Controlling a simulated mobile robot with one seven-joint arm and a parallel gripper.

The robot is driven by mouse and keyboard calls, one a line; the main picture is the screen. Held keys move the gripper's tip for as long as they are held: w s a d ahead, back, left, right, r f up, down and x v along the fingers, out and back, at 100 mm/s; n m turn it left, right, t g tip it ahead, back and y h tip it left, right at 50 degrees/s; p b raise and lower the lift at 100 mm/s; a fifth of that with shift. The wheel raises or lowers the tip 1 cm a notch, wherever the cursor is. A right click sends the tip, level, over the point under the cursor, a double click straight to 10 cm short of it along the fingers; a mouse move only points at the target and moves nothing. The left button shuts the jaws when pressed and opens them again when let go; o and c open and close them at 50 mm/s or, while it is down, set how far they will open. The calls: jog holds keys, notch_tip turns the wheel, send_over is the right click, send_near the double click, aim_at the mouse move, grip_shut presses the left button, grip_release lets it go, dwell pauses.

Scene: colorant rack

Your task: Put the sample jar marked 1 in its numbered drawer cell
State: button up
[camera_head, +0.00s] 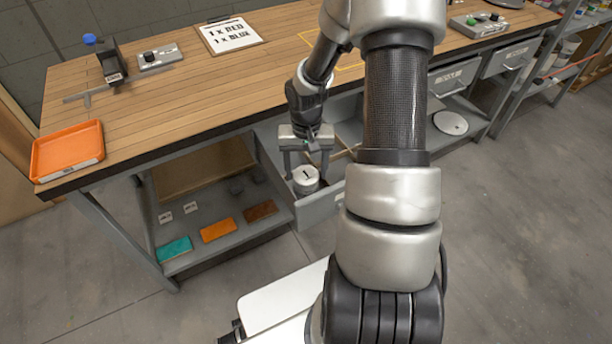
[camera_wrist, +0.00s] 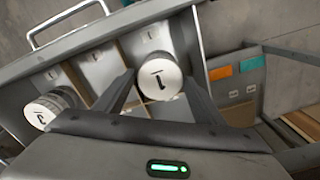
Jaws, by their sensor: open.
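The sample jar marked 1 (camera_head: 306,179) is a white-lidded cylinder inside the open drawer (camera_head: 327,203). In the wrist view its lid (camera_wrist: 158,79) faces me, with the black 1 clear. My gripper (camera_head: 306,170) is over the drawer, fingers pointing down on either side of the jar. In the wrist view the fingers (camera_wrist: 160,88) are spread, with the jar between them; whether they touch it I cannot tell. The drawer has divided cells with small number labels (camera_wrist: 96,56). The jar's base is hidden, so its cell cannot be told.
A second numbered jar (camera_wrist: 43,112) stands at the left of the drawer in the wrist view. The drawer's walls and dividers surround my fingers closely. The wooden bench (camera_head: 215,92) is above and behind, with an orange tray (camera_head: 67,150) on it. A lower shelf (camera_head: 240,228) holds coloured blocks.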

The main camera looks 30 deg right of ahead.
notch_tip(320, 180, up, 7)
jog(key=shift+r+p, duration=0.15)
jog(key=shift+p, duration=0.5)
